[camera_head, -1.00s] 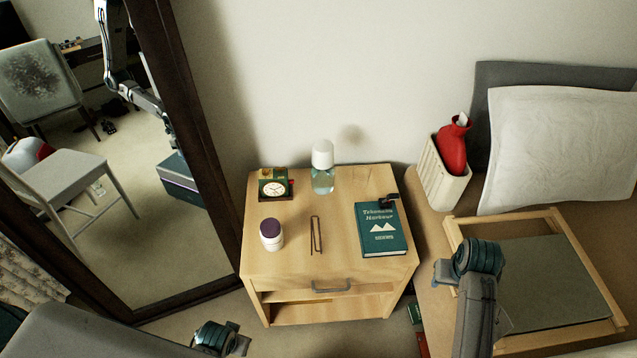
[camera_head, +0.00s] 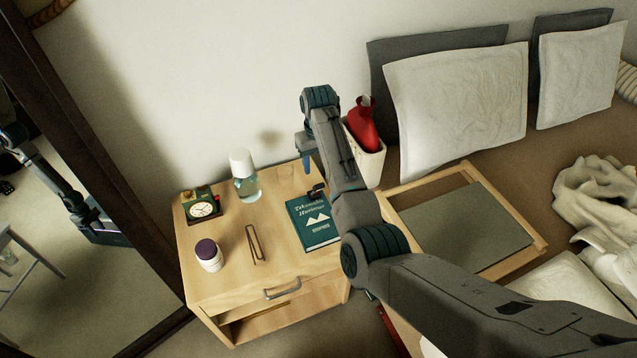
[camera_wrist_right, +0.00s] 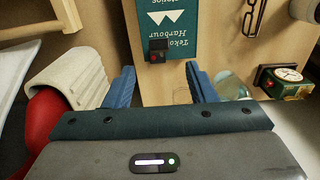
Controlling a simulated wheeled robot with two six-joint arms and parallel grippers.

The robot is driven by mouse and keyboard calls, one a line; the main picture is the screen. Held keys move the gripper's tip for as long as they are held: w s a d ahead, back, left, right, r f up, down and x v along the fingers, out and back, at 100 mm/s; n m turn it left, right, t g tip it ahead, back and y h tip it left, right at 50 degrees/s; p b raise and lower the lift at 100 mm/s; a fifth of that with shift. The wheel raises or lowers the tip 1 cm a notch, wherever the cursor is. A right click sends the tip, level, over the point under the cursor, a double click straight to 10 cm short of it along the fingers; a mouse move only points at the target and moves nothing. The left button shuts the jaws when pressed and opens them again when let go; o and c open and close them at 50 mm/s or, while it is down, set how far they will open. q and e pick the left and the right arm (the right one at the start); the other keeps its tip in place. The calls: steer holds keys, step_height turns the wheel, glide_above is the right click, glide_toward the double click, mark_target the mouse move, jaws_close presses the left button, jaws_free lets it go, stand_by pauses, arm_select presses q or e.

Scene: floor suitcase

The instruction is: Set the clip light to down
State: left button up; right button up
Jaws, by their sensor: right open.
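The clip light (camera_head: 318,189) is a small black piece at the top edge of the teal book (camera_head: 313,224), which lies on the wooden nightstand (camera_head: 222,275). In the right wrist view the clip light (camera_wrist_right: 158,50) is black with a red spot and lies ahead of the fingertips, between their lines. My right gripper (camera_head: 306,165) points down above the back right of the nightstand, near the clip light. Its blue fingers (camera_wrist_right: 160,78) are apart with nothing between them. My left gripper is out of view.
A cream holder (camera_head: 370,165) with a red bottle (camera_head: 362,125) is close to the right gripper. A wooden-framed tray (camera_head: 525,238) lies on the bed.

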mark_target(315, 191)
step_height(315, 191, down, 9)
stand_by(0.3)
steer(key=shift+p, duration=0.3)
jaws_close()
